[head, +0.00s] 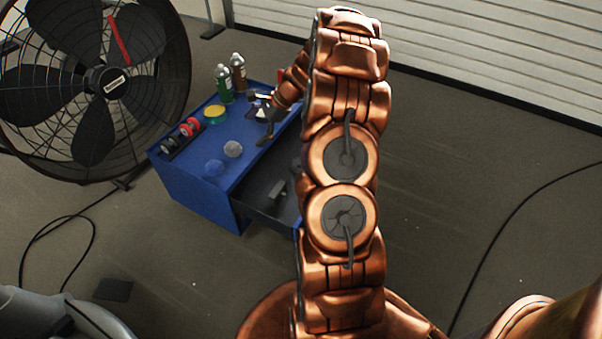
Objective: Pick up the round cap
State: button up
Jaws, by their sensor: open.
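Several small round things lie on the blue cabinet top (240,135), and I cannot tell for sure which is the round cap. A grey rounded piece (233,149) sits near the middle front. A blue rounded piece (214,168) lies by the front edge, and a flat yellow-topped disc (215,114) sits farther back. My gripper (261,118) is open over the right part of the top, to the right of these pieces. It appears empty and apart from them. My arm hides the cabinet's right side.
A green bottle (223,84) and a brown bottle (238,73) stand at the back of the top. Red and black round items (181,138) line its left edge. An open drawer (265,189) juts out in front. A large fan (95,85) stands left.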

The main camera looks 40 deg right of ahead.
jog(key=s+d+f+m+t+h+b, duration=0.1)
jog(key=d+f+m+b, duration=0.1)
jog(key=d+f, duration=0.5)
jog(key=s+d+f+m+t+h+b, duration=0.1)
jog(key=d+f+m+b, duration=0.2)
jog(key=d+f, duration=0.4)
jog(key=s+d+f+m+t+b, duration=0.1)
jog(key=s+d+f+m+b, duration=0.1)
jog(key=d+f, duration=0.6)
notch_tip(320, 180, down, 3)
jog(key=shift+d+r+m+h+b, duration=0.1)
jog(key=shift+m+h+b, duration=0.3)
jog(key=shift+m+b, duration=0.55)
jog(key=shift+w+f+m, duration=0.25)
jog(key=shift+w+f, duration=0.1)
jog(key=shift+f, duration=0.15)
jog(key=b+x, duration=0.2)
jog(key=x, duration=0.3)
jog(key=shift+w+f+b, duration=0.2)
jog(key=shift+f+b, duration=0.05)
jog(key=shift+b, duration=0.15)
jog(key=shift+w+a+f, duration=0.25)
jog(key=shift+w, duration=0.1)
jog(key=shift+r, duration=0.1)
jog(key=c, duration=0.8)
jog(key=shift+s, duration=0.1)
jog(key=c, duration=0.7)
